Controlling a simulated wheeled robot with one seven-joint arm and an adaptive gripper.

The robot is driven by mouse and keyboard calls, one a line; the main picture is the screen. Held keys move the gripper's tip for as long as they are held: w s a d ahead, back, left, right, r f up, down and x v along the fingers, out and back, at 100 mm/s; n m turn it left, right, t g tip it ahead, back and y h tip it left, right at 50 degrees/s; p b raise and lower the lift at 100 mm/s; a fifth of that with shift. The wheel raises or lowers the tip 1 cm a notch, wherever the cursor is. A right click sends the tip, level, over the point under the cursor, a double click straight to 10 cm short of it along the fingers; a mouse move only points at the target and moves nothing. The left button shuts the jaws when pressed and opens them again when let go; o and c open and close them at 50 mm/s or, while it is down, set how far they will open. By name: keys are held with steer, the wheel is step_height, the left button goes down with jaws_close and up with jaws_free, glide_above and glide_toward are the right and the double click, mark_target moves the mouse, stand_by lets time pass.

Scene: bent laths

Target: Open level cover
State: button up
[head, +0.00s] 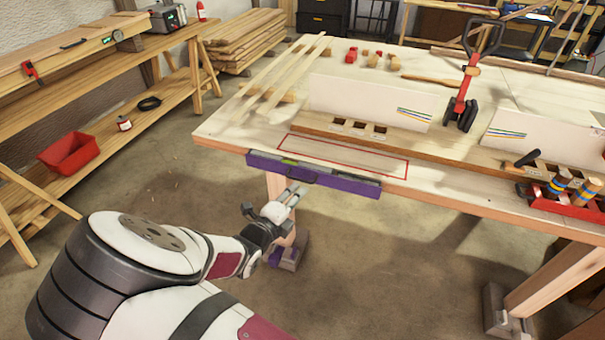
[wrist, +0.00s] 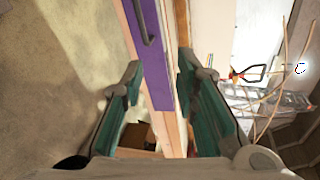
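A long purple level (head: 340,185) lies along the table's front edge, with a grey top and a small yellow-green patch. A dark handle (head: 301,175) is on its front side. In the wrist view the purple level (wrist: 155,75) runs from the top to the middle, and its dark handle (wrist: 148,28) stands out near the top. I cannot tell a separate cover from the level's body. My gripper (head: 292,190) is just in front of and below the handle. In the wrist view my gripper (wrist: 163,72) is open, its fingers apart and nothing held between them.
The wooden table (head: 450,185) has a red outlined rectangle (head: 340,155) behind the level. White boards, a slotted wooden strip (head: 400,140) and a red tray (head: 560,205) of tools are on it. A shelf with a red bin (head: 82,158) stands left. Floor between is clear.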

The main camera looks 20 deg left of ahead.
mark_target(299, 180)
steer(key=shift+w+a+f+n+y+b, duration=0.25)
steer(key=shift+w+a+f+n+b, duration=0.45)
steer(key=shift+w+b, duration=1)
steer(key=shift+w+a+f+n+y+b, duration=0.35)
steer(key=shift+w+f+b, duration=0.75)
steer(key=shift+w, duration=1.05)
steer(key=shift+w+a+f+n+y+b, duration=0.2)
steer(key=shift+w+a+f+n+b, duration=0.45)
steer(key=shift+w+b, duration=1.05)
steer(key=shift+w+d+f+p, duration=0.1)
steer(key=shift+w+d+p, duration=0.1)
steer(key=shift+w+p, duration=0.1)
steer(key=shift+c, duration=0.4)
jaws_close()
